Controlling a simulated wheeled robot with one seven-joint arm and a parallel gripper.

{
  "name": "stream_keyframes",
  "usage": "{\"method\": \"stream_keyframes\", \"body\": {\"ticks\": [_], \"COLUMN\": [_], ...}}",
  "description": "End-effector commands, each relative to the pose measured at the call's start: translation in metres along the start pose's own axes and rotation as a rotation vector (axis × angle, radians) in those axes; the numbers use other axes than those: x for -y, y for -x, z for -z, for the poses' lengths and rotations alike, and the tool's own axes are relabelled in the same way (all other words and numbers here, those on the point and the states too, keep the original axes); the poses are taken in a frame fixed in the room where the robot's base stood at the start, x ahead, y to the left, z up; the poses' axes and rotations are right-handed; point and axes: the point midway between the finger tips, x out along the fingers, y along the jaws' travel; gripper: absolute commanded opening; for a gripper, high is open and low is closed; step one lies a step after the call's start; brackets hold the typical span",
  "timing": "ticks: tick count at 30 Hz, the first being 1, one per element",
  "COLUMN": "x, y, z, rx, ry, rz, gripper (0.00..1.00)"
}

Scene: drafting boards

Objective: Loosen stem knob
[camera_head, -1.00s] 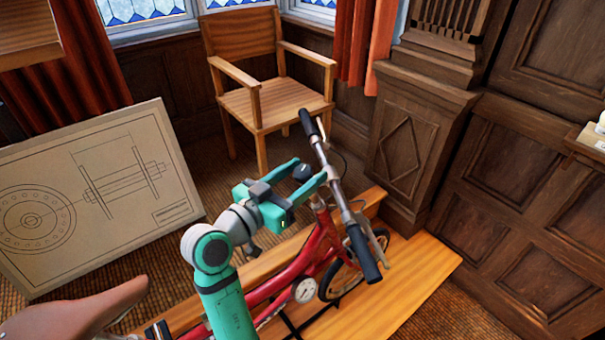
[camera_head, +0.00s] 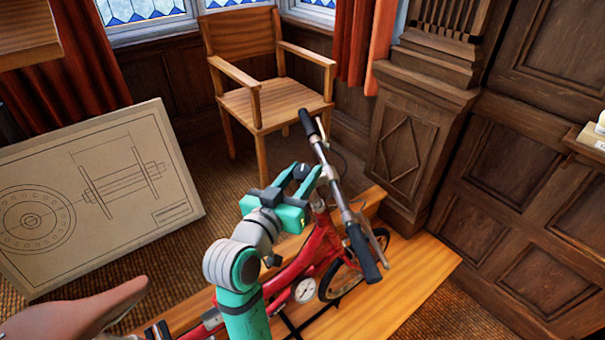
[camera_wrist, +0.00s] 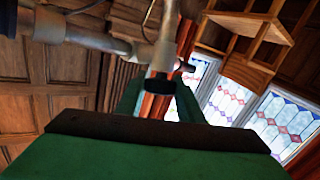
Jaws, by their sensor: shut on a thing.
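The red bike (camera_head: 318,245) stands at the centre of the head view, with its handlebar (camera_head: 338,190) running from upper left to lower right. The dark stem knob (camera_head: 302,171) is at the stem, just left of the bar. My green gripper (camera_head: 301,181) reaches it from the lower left and is shut on it, one finger on each side. In the wrist view the black knob (camera_wrist: 160,84) shows between the two green fingers, below the silver stem. The gripper body hides the knob's lower part.
The bike is on a wooden platform (camera_head: 410,262). A wooden armchair (camera_head: 270,105) stands behind it, and a drafting board (camera_head: 130,150) leans at left. The brown saddle (camera_head: 75,312) is at lower left. Panelled walls close off the right side.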

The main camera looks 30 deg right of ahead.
Motion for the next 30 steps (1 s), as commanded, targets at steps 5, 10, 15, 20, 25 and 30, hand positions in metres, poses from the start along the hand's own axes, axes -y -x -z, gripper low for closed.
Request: {"method": "stream_keyframes", "body": {"ticks": [5,10,15,20,25,30], "x": [-0.003,-0.0039,-0.0046,-0.0045,-0.0043,-0.004], "y": [-0.0001,-0.0005,-0.001,-0.0015,-0.0016,-0.0017], "z": [-0.0006,-0.0001,0.0002,0.0003,0.0003,0.0002], "rx": [0.001,0.001,0.0,0.0,0.001,0.001], "ry": [0.047,0.093,0.141,0.182,0.22,0.247], "rz": [0.133,0.262,0.391,0.506,0.612,0.693], "gripper": [0.12,0.12,0.12,0.12,0.12,0.12]}}
